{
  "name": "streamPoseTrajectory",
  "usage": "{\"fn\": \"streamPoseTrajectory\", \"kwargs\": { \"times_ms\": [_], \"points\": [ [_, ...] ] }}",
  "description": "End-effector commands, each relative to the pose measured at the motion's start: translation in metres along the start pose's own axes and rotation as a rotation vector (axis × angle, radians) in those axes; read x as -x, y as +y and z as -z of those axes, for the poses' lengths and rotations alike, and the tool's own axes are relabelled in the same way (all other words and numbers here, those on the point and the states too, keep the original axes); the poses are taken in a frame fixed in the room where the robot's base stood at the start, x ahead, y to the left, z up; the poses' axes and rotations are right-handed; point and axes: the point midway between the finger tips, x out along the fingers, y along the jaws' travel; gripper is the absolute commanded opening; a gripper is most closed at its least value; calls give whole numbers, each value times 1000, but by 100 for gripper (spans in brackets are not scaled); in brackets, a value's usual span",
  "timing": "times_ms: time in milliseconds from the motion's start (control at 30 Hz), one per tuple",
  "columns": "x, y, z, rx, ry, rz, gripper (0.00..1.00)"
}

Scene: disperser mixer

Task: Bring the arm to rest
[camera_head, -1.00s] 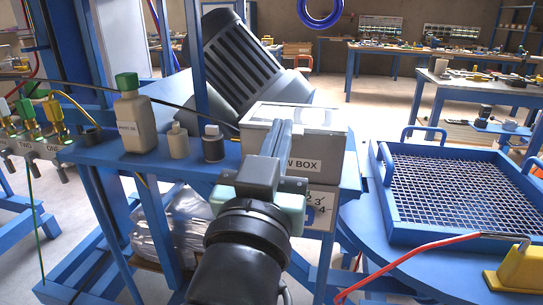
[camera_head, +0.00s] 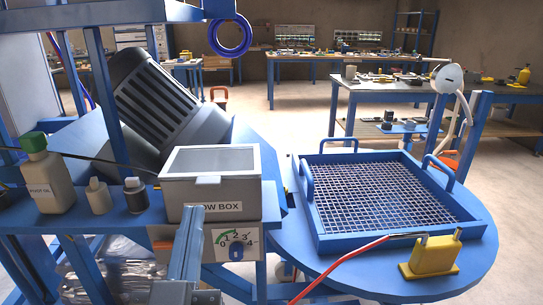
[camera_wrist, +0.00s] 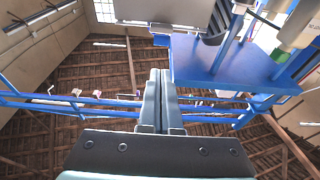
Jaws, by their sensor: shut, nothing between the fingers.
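The fingers are together and empty. In the wrist view my gripper (camera_wrist: 158,80) also shows its two fingers side by side with nothing between them. That view is tilted up toward the wooden ceiling, with blue framework beyond the fingers. Most of my arm is outside the head view.
A green-capped bottle (camera_head: 47,175) and two small bottles stand left of the box. A dial panel (camera_head: 234,243) is below it. A blue mesh tray (camera_head: 325,235) sits on a round blue table at right, with a yellow block (camera_head: 432,256) and red tube (camera_head: 350,262) in front.

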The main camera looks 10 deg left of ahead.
Motion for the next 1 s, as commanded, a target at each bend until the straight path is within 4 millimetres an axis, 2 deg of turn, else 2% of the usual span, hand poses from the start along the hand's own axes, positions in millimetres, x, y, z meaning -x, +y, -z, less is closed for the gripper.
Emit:
{"fn": "streamPoseTrajectory", "kwargs": {
  "times_ms": [67, 167, 267, 300, 400, 600, 733, 1000],
  "points": [
    [-3, 6, 9, -6, 20, -15, 0],
    [-12, 26, 37, -20, 83, -55, 0],
    [-19, 58, 84, -25, 188, -113, 0],
    [-20, 71, 105, -19, 235, -135, 0],
    [-18, 97, 151, 5, 337, -175, 0],
    [-2, 131, 225, 86, 498, -227, 0],
    [14, 145, 266, 155, 587, -252, 0],
    [-4, 142, 323, 146, 575, -244, 0]
  ]
}}
